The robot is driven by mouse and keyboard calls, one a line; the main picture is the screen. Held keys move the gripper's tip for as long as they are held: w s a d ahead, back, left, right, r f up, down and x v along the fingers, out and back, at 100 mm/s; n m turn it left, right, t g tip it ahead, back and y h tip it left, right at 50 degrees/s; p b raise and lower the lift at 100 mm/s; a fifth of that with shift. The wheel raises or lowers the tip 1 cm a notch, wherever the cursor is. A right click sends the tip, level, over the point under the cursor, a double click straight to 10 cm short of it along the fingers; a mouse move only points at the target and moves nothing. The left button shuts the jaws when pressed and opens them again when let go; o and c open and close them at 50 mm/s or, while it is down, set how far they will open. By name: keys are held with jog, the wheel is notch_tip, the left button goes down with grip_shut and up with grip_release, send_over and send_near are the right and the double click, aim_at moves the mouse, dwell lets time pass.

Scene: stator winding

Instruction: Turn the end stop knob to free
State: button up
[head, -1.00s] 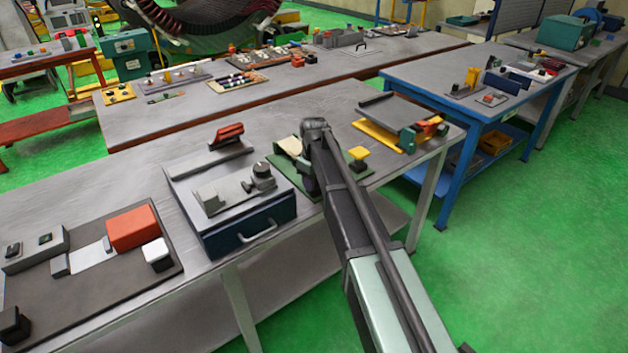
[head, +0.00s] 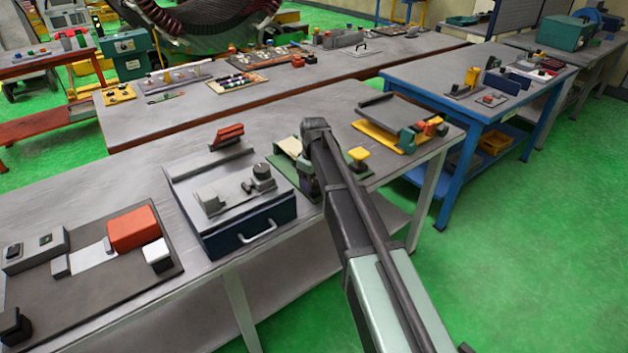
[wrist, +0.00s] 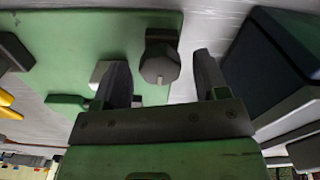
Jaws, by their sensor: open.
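A grey knob (wrist: 160,66) with a faceted, rounded end stands on a green plate (wrist: 60,50) in the wrist view. A darker block adjoins it. My gripper (wrist: 161,58) is open, with one finger on each side of the knob. Gaps show between the knob and both fingers. No marking for free shows on it.
A grey-topped dark blue box (head: 245,225) with a handle and a black knob (head: 262,171) stands left of my arm. A yellow-topped post (head: 358,154) and a yellow-based fixture (head: 385,138) are to the right. Bare bench top (head: 130,175) lies behind the box.

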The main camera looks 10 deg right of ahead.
aim_at(314, 183)
notch_tip(314, 183, up, 11)
jog(key=p, duration=1)
jog(key=shift+f, duration=0.2)
jog(key=shift+f, duration=0.1)
jog(key=s+m, duration=0.7)
jog(key=s, duration=2.1)
jog(key=shift+m, duration=0.3)
jog(key=shift+s, duration=0.1)
